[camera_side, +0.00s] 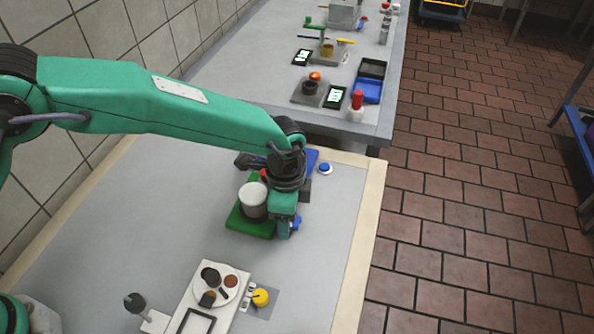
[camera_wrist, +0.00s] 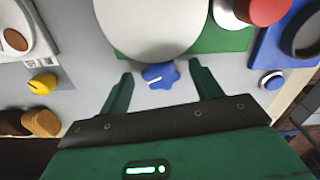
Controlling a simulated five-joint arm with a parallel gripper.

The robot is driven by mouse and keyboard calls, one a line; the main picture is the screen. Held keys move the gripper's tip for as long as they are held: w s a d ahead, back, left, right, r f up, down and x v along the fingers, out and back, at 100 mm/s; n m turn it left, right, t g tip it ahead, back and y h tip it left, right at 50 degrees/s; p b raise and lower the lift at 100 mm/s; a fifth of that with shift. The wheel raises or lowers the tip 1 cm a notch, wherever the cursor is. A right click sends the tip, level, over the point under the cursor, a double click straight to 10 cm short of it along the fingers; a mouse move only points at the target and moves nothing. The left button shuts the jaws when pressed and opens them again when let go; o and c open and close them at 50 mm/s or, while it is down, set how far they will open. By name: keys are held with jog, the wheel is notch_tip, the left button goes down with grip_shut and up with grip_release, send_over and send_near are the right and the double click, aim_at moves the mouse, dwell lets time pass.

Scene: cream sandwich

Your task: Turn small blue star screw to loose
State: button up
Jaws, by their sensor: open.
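The small blue star screw (camera_wrist: 160,75) shows in the wrist view between the tips of my gripper (camera_wrist: 158,78). It also shows in the side view (camera_side: 296,222), partly hidden beside my gripper (camera_side: 285,230). My gripper is open, with one finger on each side of the screw and visible gaps between them. The screw is at the edge of a green base (camera_side: 246,220) that carries a white cylinder (camera_side: 253,202). The cylinder (camera_wrist: 150,25) fills the top middle of the wrist view. Whether the screw is tight or loose cannot be told.
A white board (camera_side: 190,302) with a round plate of brown pieces and a yellow knob (camera_side: 261,297) are near the front. A blue button (camera_side: 324,168) and a blue block (camera_side: 312,158) stand behind. A red-topped part (camera_wrist: 268,8) is close by. The table's right side is clear.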

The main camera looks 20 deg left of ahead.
jog(key=shift+r, duration=0.15)
jog(key=shift+r, duration=3.8)
jog(key=m, duration=0.3)
jog(key=d+m, duration=0.1)
jog(key=m, duration=0.2)
jog(key=shift+f, duration=0.1)
jog(key=shift+f, duration=3.9)
jog(key=c, duration=1)
